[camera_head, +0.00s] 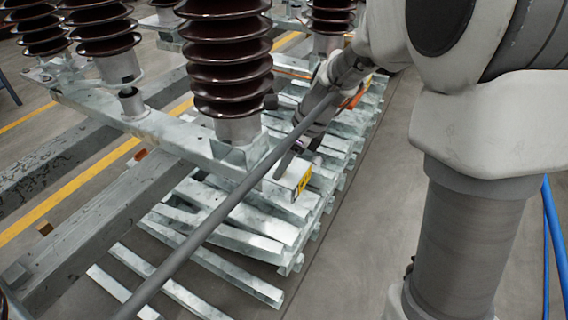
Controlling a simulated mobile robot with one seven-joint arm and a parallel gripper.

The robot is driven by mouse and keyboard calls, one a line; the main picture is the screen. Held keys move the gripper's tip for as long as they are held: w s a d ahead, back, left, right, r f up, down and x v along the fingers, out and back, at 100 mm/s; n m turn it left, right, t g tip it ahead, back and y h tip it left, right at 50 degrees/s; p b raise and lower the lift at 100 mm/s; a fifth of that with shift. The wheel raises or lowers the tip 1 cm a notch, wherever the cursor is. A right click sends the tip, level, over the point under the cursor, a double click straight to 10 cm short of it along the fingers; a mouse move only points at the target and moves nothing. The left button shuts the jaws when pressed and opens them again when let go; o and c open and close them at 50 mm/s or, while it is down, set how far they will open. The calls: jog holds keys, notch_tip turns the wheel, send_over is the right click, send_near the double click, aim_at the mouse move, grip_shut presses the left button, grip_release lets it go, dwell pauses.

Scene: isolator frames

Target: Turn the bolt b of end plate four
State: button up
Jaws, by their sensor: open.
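My gripper (288,162) is in the middle of the picture, at the end of my arm that reaches in from the upper right. It is small and partly in shadow, with its dark fingers open. It is just above the end of a galvanised steel beam, close to the end plate (303,181) that carries a yellow label. I cannot tell whether it touches the plate. I cannot make out bolt b, and no number four is readable.
Brown ribbed insulators (228,60) stand on galvanised beams (150,128) at the left and centre. A long grey bar (225,210) crosses the picture diagonally in front. Stacked metal profiles (215,228) lie low around the plate.

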grip_shut()
jog(key=shift+r+n+p, duration=0.1)
jog(key=shift+n+p, duration=0.2)
jog(key=shift+p, duration=0.1)
jog(key=shift+w+r+n+g+p, duration=0.1)
jog(key=shift+n+g+p, duration=0.3)
jog(key=shift+n+p, duration=0.55)
jog(key=n+p, duration=0.1)
jog(key=n+g+p, duration=0.1)
jog(key=n+p, duration=0.2)
jog(key=shift+w+g+y+p, duration=0.25)
jog(key=shift+g+y+p, duration=0.05)
jog(key=shift+g+p, duration=0.1)
jog(key=n+g+p, duration=0.1)
jog(key=n+p, duration=0.2)
jog(key=n, duration=0.1)
jog(key=shift+w, duration=0.15)
jog(key=shift+w+a+n+g+h+p, duration=0.1)
jog(key=shift+n+g+h+p, duration=0.3)
jog(key=shift+n+p, duration=0.4)
jog(key=shift+a+n+g+h+p, duration=0.1)
jog(key=shift+n+g+h+p, duration=0.3)
jog(key=shift+n, duration=0.55)
jog(key=shift+f, duration=0.2)
